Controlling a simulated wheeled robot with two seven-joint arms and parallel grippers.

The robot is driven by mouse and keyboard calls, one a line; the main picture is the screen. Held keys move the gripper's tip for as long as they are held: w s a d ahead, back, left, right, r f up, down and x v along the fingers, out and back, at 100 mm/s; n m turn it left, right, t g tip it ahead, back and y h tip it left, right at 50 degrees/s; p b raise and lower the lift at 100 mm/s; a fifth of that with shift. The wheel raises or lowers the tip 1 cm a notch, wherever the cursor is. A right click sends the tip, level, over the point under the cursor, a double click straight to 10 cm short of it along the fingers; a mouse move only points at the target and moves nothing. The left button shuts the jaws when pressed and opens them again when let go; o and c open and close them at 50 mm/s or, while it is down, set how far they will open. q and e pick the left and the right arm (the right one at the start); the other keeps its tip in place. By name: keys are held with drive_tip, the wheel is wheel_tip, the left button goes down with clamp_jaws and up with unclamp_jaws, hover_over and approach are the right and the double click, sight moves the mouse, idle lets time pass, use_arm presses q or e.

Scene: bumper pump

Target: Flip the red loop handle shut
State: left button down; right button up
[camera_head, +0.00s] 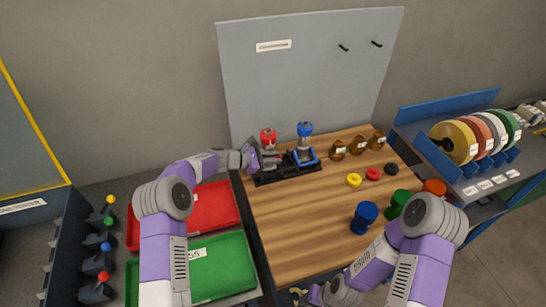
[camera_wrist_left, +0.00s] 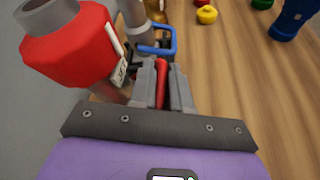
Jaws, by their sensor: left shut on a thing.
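The red pump (camera_head: 268,138) stands at the left end of a black base (camera_head: 272,177) near the back of the wooden table. In the left wrist view its large red head (camera_wrist_left: 70,45) fills the upper left, with a white label on its side. My left gripper (camera_head: 257,160) is beside the red pump, low on its left. In the left wrist view my left gripper (camera_wrist_left: 162,88) is shut on the red loop handle (camera_wrist_left: 162,80), of which only a red bar shows between the fingers. My right gripper (camera_head: 316,295) is low at the table's front edge, small and partly hidden.
A blue pump (camera_head: 305,129) with a blue loop handle (camera_head: 316,158) stands just right of the red one. The table's middle is clear. A red tray (camera_head: 215,207) lies left.

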use_arm(q)
drive_tip(key=shift+f, duration=0.1)
drive_tip(key=c, duration=1.1)
unclamp_jaws()
drive_tip(key=shift+c, duration=0.2)
